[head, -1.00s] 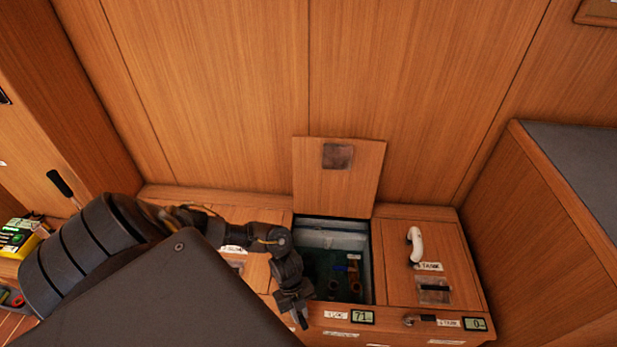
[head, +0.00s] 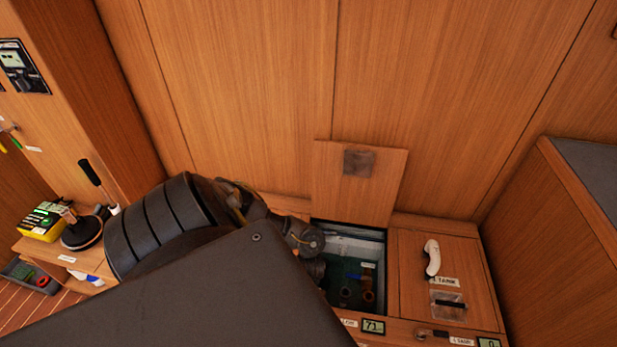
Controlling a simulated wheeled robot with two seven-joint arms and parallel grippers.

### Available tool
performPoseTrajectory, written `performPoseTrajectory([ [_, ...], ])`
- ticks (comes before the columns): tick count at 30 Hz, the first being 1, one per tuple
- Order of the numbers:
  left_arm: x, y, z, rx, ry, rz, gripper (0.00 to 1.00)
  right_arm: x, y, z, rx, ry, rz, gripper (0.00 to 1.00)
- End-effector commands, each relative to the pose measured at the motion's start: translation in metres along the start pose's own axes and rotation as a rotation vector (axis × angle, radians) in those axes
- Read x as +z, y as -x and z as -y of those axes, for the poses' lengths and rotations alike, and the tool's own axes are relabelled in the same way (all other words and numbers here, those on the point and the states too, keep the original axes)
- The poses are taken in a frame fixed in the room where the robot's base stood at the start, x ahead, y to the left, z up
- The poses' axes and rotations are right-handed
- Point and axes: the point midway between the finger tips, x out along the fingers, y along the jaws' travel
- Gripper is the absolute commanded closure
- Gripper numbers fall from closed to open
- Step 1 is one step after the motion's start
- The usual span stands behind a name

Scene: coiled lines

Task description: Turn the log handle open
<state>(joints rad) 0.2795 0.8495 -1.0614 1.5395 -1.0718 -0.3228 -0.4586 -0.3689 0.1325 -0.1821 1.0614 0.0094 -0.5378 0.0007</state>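An open compartment (head: 381,237) sits in the wooden bench, its lid (head: 340,190) raised against the wall. Inside, over a dark green floor, are small brown ring-like fittings (head: 368,297), something red-brown and a small blue piece (head: 368,265). They are too small for me to tell which part is the log handle or how it is turned. My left arm reaches from the left to the compartment's left edge. Its wrist shows there, but the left gripper is hidden behind a dark grey part in the foreground. My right gripper is not in view.
Right of the opening is a closed lid with a white handle (head: 432,258) and a "TANK" label. A small display (head: 373,327) on the front reads about 73. At left stand a black-handled lever (head: 90,173) and a yellow device (head: 41,222).

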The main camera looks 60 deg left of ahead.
Motion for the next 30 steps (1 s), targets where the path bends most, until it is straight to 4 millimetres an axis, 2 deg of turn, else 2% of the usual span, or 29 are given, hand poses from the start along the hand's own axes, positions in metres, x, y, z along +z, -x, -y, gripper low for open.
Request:
performPoseTrajectory([
  [12, 0.0, 0.0, -0.002, 0.004, -0.006, 0.001, 1.0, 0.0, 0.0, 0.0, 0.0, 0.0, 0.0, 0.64],
  [13, 0.0, 0.0, -0.002, 0.004, -0.006, 0.001, 0.81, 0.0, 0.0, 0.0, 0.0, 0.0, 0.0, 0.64],
  [18, 0.0, 0.0, -0.002, 0.004, -0.005, 0.0, 0.6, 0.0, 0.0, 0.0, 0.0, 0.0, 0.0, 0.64],
  [26, 0.0, 0.001, -0.001, 0.003, -0.005, 0.0, 0.6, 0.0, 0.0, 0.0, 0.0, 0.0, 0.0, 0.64],
  [30, 0.0, 0.012, -0.001, 0.001, -0.007, 0.002, 0.6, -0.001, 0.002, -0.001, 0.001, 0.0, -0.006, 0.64],
])
